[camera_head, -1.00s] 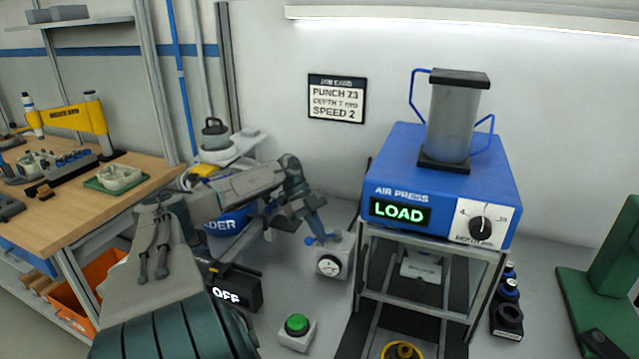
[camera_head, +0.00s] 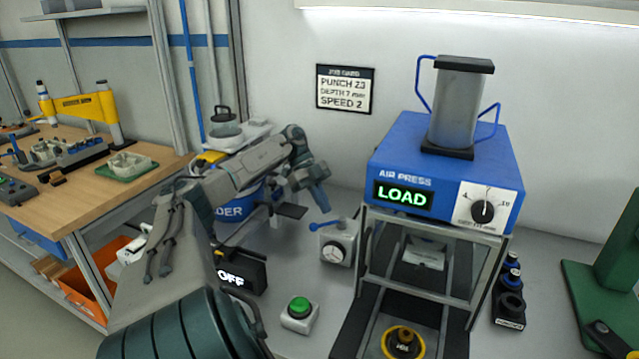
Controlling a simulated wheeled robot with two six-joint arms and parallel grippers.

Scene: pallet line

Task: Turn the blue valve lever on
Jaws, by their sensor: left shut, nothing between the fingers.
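The blue valve lever (camera_head: 324,226) sits on top of a small grey valve box with a round gauge (camera_head: 335,246), left of the air press. The lever points to the left, close to level. My left gripper (camera_head: 323,204) is shut and empty, pointing down just above the lever, with a small gap seeming to show between them. My right gripper is not in view.
The blue air press (camera_head: 440,165) shows LOAD and stands right of the valve on a frame. A green button (camera_head: 299,307) and a black OFF display (camera_head: 240,275) stand in front. A wooden bench (camera_head: 90,195) is at the left.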

